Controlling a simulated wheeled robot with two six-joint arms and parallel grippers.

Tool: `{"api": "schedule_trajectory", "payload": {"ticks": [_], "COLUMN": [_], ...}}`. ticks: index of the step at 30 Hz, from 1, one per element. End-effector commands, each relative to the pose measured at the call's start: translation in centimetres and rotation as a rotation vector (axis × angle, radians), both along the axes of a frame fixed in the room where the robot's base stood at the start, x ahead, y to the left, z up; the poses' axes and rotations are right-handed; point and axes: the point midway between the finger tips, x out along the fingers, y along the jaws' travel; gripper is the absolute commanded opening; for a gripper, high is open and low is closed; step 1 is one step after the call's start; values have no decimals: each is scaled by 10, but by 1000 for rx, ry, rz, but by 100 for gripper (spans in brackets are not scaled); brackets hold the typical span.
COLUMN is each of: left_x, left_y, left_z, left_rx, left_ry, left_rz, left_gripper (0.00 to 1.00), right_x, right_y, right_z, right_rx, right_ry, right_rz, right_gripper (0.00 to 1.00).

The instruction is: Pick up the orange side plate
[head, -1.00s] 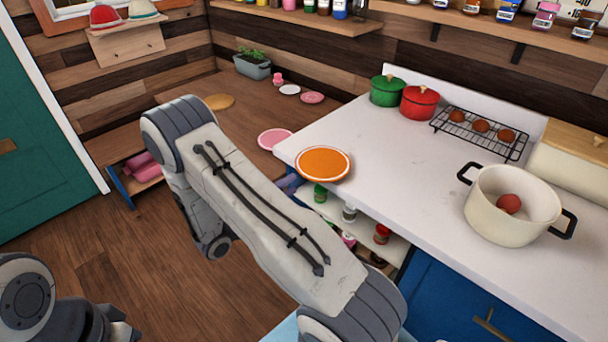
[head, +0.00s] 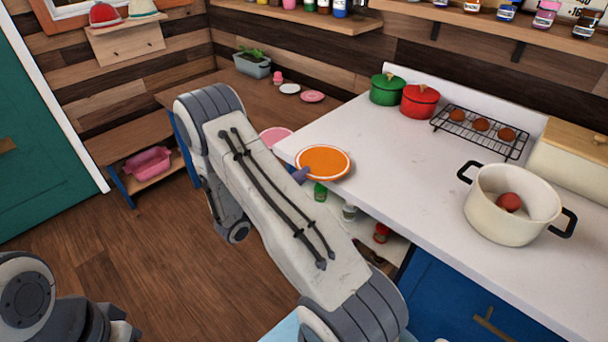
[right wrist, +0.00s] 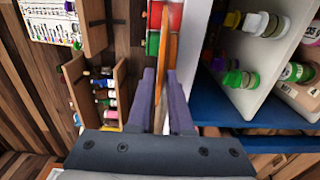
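The orange side plate (head: 323,162) has a white ring near its rim. It lies flat at the near left corner of the white counter, its left edge over the corner. My right gripper (head: 300,174) is at the plate's left edge, mostly hidden behind my arm; a purple-grey finger shows there. In the right wrist view, the two fingers of my right gripper (right wrist: 160,75) stand apart on either side of the orange plate (right wrist: 165,65), seen edge-on. A narrow gap seems to show beside it. My left gripper is not clearly seen; part of my left arm is at lower left.
On the white counter (head: 400,165) stand a green pot (head: 388,90), a red pot (head: 419,101), a wire rack (head: 480,132) and a cream pot (head: 513,205). A pink plate (head: 275,137) lies left of the counter corner. Jars stand on shelves below the counter.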

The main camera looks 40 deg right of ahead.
Motion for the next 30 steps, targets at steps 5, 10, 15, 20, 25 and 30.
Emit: {"api": "schedule_trajectory", "payload": {"ticks": [5, 10, 15, 20, 25, 30], "left_x": [0, 0, 0, 0, 0, 0], "left_y": [0, 0, 0, 0, 0, 0], "left_z": [0, 0, 0, 0, 0, 0], "left_rx": [0, 0, 0, 0, 0, 0], "left_ry": [0, 0, 0, 0, 0, 0], "left_rz": [0, 0, 0, 0, 0, 0], "left_gripper": [50, 50, 50, 50, 50, 50], "right_x": [0, 0, 0, 0, 0, 0], "right_y": [0, 0, 0, 0, 0, 0], "right_z": [0, 0, 0, 0, 1, 1], "right_rx": [-1, -1, -1, -1, -1, -1], "right_ry": [0, 0, 0, 0, 0, 0], "right_rz": [0, 0, 0, 0, 0, 0], "right_gripper": [0, 0, 0, 0, 0, 0]}}
